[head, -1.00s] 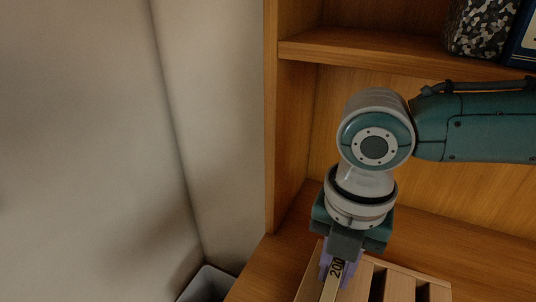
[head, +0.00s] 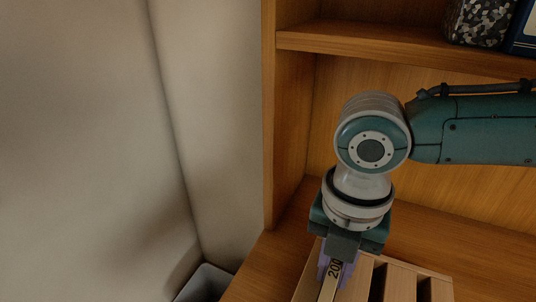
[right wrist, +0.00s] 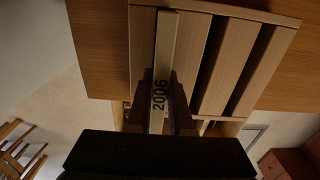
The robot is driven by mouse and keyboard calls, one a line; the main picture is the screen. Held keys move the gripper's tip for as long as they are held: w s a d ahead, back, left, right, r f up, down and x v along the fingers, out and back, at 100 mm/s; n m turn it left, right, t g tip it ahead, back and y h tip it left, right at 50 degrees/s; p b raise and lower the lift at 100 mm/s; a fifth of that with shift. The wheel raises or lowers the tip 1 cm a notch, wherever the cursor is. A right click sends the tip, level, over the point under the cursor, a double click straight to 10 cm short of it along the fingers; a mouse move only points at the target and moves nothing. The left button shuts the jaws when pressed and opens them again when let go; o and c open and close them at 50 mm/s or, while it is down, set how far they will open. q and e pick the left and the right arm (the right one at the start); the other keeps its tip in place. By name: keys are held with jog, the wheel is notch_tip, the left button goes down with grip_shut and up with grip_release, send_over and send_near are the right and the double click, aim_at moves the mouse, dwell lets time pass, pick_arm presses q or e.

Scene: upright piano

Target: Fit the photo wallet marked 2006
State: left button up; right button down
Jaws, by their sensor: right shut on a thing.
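The photo wallet (right wrist: 165,45) has a narrow cream spine with 2006 in black, and it also shows in the head view (head: 327,289). My right gripper (head: 334,268) is shut on it, with one finger on each side of the spine in the right wrist view (right wrist: 162,98). The wallet is at the left part of a slatted wooden rack (right wrist: 213,65), lined up with its slots; the rack also shows in the head view (head: 402,284). Its lower part is hidden, so I cannot tell how deep it sits. My left gripper is not in view.
The rack stands on a wooden shelf (head: 255,270), with dark open slots to the wallet's right. An upright shelf side (head: 270,130) and pale wall are left. A grey bin (head: 205,284) stands below left. A speckled container (head: 480,20) is on the upper shelf.

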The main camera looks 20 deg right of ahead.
jog(key=shift+f+b, duration=0.3)
jog(key=shift+f, duration=0.2)
jog(key=c, duration=0.7)
grip_release()
notch_tip(320, 180, up, 9)
jog(key=shift+f+p, duration=0.1)
jog(key=shift+p, duration=0.75)
jog(key=shift+r, duration=0.65)
